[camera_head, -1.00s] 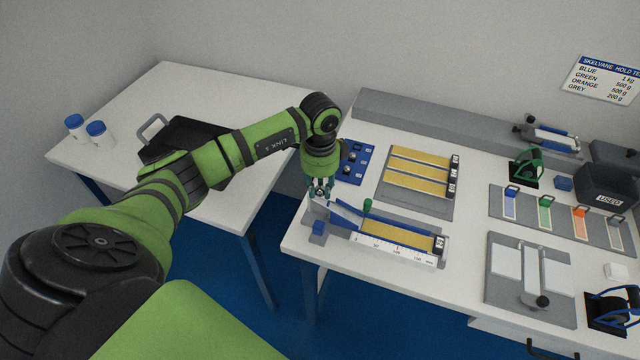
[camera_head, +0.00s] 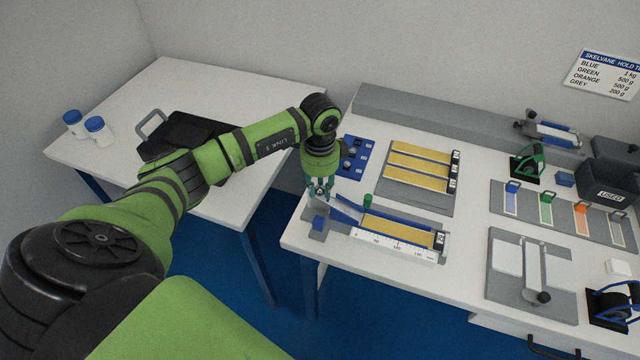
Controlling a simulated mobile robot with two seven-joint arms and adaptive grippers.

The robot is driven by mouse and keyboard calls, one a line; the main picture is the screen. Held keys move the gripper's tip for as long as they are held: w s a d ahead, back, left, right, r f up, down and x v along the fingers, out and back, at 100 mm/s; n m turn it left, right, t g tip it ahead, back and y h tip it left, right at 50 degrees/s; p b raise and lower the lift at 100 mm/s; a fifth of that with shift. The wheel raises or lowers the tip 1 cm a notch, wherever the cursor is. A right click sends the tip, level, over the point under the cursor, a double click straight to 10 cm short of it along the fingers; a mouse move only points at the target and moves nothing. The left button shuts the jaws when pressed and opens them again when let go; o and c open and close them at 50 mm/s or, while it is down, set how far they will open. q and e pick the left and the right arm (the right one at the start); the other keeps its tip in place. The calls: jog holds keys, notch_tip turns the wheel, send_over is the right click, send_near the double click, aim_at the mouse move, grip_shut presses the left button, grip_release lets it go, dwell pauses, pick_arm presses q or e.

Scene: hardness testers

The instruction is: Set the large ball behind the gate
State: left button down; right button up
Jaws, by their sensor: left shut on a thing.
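My left gripper (camera_head: 319,196) points down over the upper left end of the ramp tester. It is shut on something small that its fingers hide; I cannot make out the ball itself. The ramp tester has a blue sloped chute (camera_head: 347,210), a green-knobbed gate (camera_head: 367,200) at the chute's lower end and a yellow track (camera_head: 398,229) beyond. The gripper is left of the gate, at the chute's high end. The blue ball rack (camera_head: 355,158) lies just behind the gripper, with dark and grey balls in it. My right gripper is not in view.
A white scale (camera_head: 397,246) runs along the track's front. A board with several yellow strips (camera_head: 419,167) lies behind it. A black tray (camera_head: 190,137) and two blue-capped jars (camera_head: 98,131) are on the left table.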

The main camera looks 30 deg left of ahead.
pick_arm(q)
jog(key=c, duration=0.9)
grip_release()
